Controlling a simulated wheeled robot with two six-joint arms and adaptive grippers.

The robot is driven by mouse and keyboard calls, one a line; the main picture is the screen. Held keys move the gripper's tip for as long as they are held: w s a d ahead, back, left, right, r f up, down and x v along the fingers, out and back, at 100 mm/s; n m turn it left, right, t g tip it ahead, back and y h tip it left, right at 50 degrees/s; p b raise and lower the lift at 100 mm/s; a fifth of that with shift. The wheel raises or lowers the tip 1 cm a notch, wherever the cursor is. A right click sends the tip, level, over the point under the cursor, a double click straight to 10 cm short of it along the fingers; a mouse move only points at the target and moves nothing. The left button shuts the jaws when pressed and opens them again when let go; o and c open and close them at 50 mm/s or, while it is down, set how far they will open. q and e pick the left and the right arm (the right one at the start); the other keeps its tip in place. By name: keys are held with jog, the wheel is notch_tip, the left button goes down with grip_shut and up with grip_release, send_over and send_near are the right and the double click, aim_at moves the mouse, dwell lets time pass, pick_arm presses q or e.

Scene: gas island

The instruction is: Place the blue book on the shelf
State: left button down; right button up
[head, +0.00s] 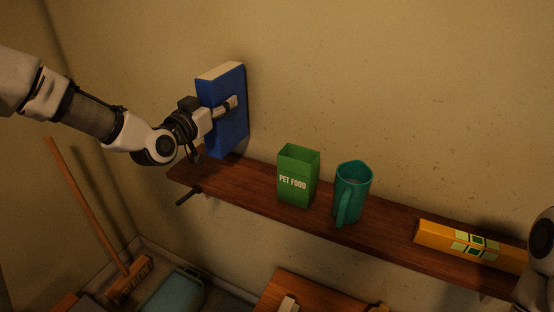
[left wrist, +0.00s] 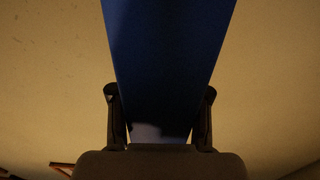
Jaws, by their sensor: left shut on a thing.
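The blue book (head: 222,132) is upright at the left end of the wooden shelf (head: 258,188), close to the wall. Its lower edge is at the shelf's level; I cannot tell whether it touches the board. My left gripper (head: 228,105) is shut on the book, with a finger across its face. In the left wrist view the blue book (left wrist: 168,65) fills the middle, between the two fingers of the left gripper (left wrist: 160,105). My right gripper is not in view; only part of my right arm shows at the right edge of the head view.
A green pet food box (head: 298,177) and a teal pitcher (head: 352,192) stand on the shelf's middle. A yellow box (head: 470,245) lies at its right. A broom (head: 100,220) leans in the left corner near a teal bin (head: 172,292). Bare shelf lies between book and green box.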

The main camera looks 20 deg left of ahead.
aim_at(222, 137)
pick_arm(q)
notch_tip(222, 137, down, 9)
jog(key=shift+r+p, duration=0.1)
jog(key=shift+p, duration=0.5)
jog(key=shift+s+f, duration=0.3)
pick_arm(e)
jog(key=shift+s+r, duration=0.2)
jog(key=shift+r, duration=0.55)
pick_arm(q)
jog(key=shift+f, duration=0.1)
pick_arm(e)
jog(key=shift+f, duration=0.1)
pick_arm(q)
jog(key=c, duration=0.5)
grip_release()
jog(key=shift+f, duration=0.1)
jog(key=shift+c, duration=0.2)
jog(key=shift+r, duration=0.2)
